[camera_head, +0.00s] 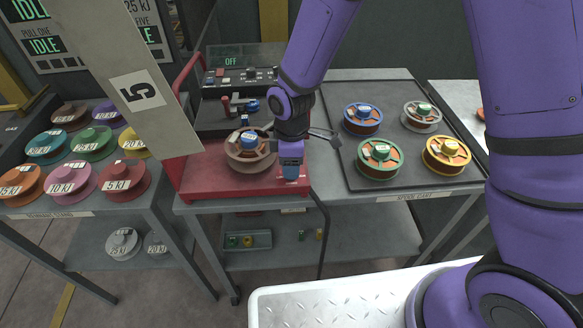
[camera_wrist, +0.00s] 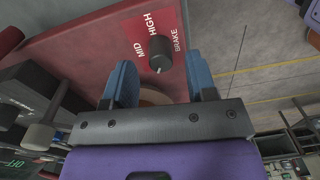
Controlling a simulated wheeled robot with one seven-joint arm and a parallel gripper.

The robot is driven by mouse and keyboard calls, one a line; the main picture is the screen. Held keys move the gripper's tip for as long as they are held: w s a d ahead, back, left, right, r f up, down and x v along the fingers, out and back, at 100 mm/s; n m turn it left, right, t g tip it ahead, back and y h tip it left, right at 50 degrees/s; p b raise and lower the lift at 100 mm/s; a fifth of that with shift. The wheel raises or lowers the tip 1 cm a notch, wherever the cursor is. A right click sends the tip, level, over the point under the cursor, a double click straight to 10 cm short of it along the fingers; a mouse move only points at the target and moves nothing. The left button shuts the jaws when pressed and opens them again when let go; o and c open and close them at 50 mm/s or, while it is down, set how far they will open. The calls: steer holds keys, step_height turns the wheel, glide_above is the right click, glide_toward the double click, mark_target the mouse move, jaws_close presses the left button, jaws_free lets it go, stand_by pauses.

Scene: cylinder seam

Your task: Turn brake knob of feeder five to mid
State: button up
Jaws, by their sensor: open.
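The brake knob (camera_wrist: 159,62) is a small dark grey knob on a red panel. A small pale mark shows on its near side in the wrist view. The words MID, HIGH and BRAKE are printed beside it; no other setting word is visible. My gripper (camera_wrist: 162,66) is open, with its two blue fingers on either side of the knob; I cannot tell if they touch it. In the head view my gripper (camera_head: 291,172) points down at the front right of the red feeder (camera_head: 215,184), hiding the knob.
A brown spool (camera_head: 249,160) sits on the feeder, close left of my gripper. A cart (camera_head: 410,186) at right holds several spools on a dark mat. Another cart (camera_head: 75,204) at left holds more spools. A box (camera_head: 230,82) behind reads OFF.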

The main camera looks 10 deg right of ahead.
steer(key=shift+f, duration=1.15)
steer(key=shift+c, duration=0.5)
steer(key=c, duration=0.8)
steer(key=shift+m, duration=0.3)
steer(key=m, duration=0.5)
steer(key=shift+m, duration=0.3)
steer(key=m, duration=0.5)
steer(key=shift+s+m, duration=0.1)
steer(key=shift+m, duration=0.2)
